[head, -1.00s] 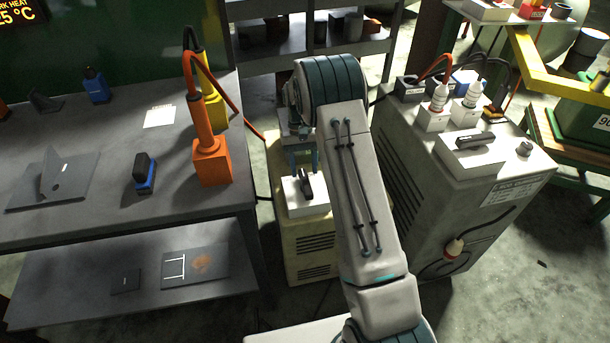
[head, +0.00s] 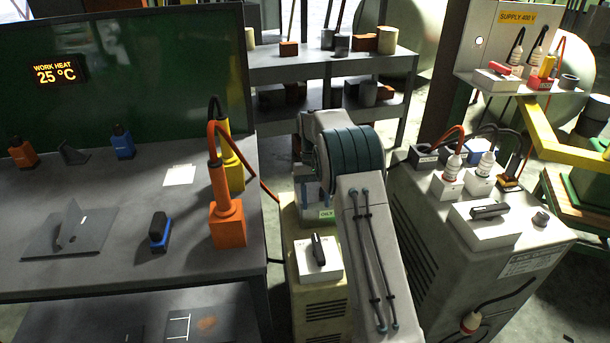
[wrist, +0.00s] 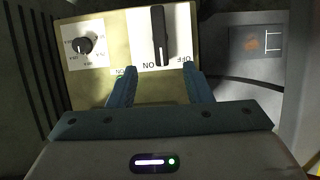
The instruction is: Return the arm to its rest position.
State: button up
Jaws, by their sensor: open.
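My gripper (wrist: 158,82) is open and empty in the wrist view, its two blue fingers apart. Past the fingertips is a white switch plate with a black lever (wrist: 160,36), marked ON and OFF. A round black knob (wrist: 84,45) on a white dial plate is to its left. In the head view my arm (head: 362,235) reaches forward, bent at the teal joint. It hides my fingers there. The black lever on its white box (head: 318,254) shows left of my arm, on top of the cream cabinet (head: 318,299).
The grey workbench (head: 120,195) on the left holds an orange post (head: 227,215), a yellow post and small blue blocks. A grey-white cabinet (head: 480,262) with plugs and switches stands close to the right of my arm. A shelf rack (head: 330,68) is behind.

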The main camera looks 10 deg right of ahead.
jog(key=shift+r, duration=0.1)
jog(key=s+r+t+p, duration=0.2)
jog(key=s+r+p, duration=0.1)
jog(key=s+r, duration=0.55)
jog(key=s+r+t+p, duration=0.25)
jog(key=s+r, duration=0.35)
jog(key=r, duration=0.5)
jog(key=s+r+t+p, duration=0.2)
jog(key=s+r+p, duration=0.2)
jog(key=s, duration=1.5)
jog(key=shift+t+p, duration=0.35)
jog(key=shift+p, duration=0.55)
jog(key=shift+d, duration=0.1)
